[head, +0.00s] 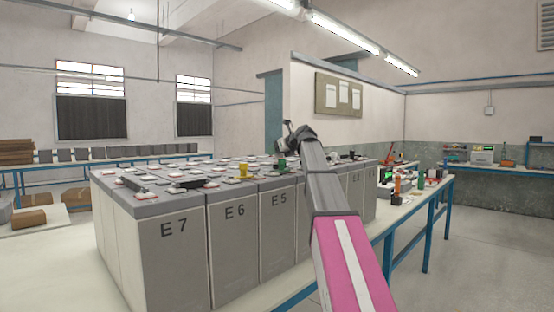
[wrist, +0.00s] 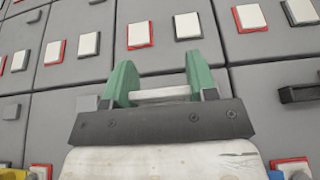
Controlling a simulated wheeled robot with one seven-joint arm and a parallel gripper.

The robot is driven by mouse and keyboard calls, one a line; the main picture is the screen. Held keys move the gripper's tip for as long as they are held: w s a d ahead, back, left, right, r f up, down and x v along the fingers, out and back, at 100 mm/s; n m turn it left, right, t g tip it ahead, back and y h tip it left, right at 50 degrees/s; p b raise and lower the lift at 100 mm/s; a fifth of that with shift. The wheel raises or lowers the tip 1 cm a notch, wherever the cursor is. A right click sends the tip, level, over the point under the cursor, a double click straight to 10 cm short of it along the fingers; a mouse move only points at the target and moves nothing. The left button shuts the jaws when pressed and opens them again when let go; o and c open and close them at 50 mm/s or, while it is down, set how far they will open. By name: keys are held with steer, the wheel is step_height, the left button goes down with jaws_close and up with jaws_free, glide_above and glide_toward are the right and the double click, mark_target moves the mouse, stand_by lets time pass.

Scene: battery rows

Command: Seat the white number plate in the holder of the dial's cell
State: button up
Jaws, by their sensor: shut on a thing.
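My gripper (wrist: 163,88) shows in the wrist view, its two green fingers shut on the white number plate (wrist: 160,94). The plate shows as a thin white bar spanning the fingers, above grey battery tops. In the head view my arm reaches over the battery rows, with its wrist above their middle. Several red-rimmed and black-rimmed holders with white plates lie on the cell tops, such as a red-rimmed one (wrist: 140,34) just beyond the fingers. I cannot make out the dial or its cell's holder in either view.
Grey battery cells marked E7 (head: 174,255), E6 (head: 235,245) and E5 (head: 279,230) stand close together on a blue-legged table. A yellow piece (head: 243,171) and a black bar (head: 188,184) stick up from the tops. A black bar (wrist: 300,93) lies right of the fingers.

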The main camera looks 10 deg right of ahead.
mark_target(280, 156)
steer(key=shift+f, duration=1.5)
steer(key=shift+f, duration=0.15)
steer(key=o, duration=0.9)
steer(key=shift+s+d+r, duration=0.15)
steer(key=shift+s+r, duration=0.05)
steer(key=shift+r, duration=0.05)
steer(key=v, duration=1.1)
steer(key=shift+s+d+r, duration=0.1)
steer(key=shift+s+r, duration=0.05)
steer(key=shift+s, duration=0.05)
